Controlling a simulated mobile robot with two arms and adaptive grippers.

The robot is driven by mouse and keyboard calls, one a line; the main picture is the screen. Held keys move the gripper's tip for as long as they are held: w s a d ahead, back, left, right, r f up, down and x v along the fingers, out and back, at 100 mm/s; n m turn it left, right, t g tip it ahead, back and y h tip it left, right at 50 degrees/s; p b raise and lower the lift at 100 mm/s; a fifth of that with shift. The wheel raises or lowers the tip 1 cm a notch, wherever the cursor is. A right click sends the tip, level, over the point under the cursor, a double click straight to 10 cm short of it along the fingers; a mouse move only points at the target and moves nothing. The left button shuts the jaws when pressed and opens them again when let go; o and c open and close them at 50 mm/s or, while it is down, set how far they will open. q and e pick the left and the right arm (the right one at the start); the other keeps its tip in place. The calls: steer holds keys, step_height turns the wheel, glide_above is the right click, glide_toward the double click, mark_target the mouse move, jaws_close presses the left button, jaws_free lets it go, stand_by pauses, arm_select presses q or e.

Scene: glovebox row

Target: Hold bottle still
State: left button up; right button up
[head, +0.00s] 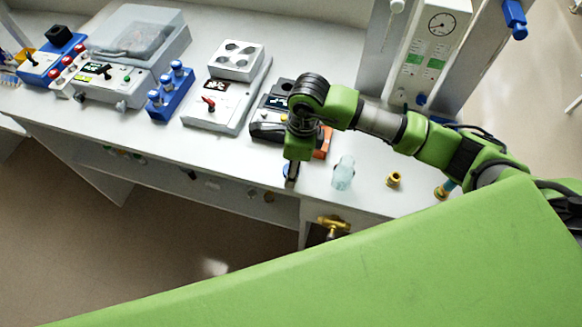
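A pale, translucent bottle (343,173) stands upright on the white bench near its front edge. My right gripper (291,174) points down to the left of the bottle, with a clear gap between them. Its dark fingertips are small and overlap each other in this view, so I cannot tell whether they are apart. Nothing shows between them. My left gripper is not in view.
A small brass fitting (394,179) stands right of the bottle, and a black device (270,110) sits behind my gripper. A white balance-like unit (225,98) and blue rack (169,91) stand further left. A brass valve (333,225) sits below the bench edge.

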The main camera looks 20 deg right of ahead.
steer(key=c, duration=0.8)
steer(key=shift+r, duration=0.15)
steer(key=shift+w+r+b, duration=0.1)
steer(key=shift+r+b, duration=0.45)
steer(key=shift+b, duration=0.1)
steer(key=shift+r+b, duration=0.7)
steer(key=shift+r, duration=0.05)
steer(key=shift+s+a+r+b, duration=0.65)
steer(key=shift+s+a+r, duration=0.85)
steer(key=shift+s+r, duration=0.25)
steer(key=shift+s+a+r+b, duration=0.6)
steer(key=shift+s+a+r, duration=1)
steer(key=shift+s, duration=0.3)
steer(key=shift+s+a+r+b, duration=0.65)
steer(key=shift+s+a+r, duration=0.8)
steer(key=shift+s+r, duration=0.35)
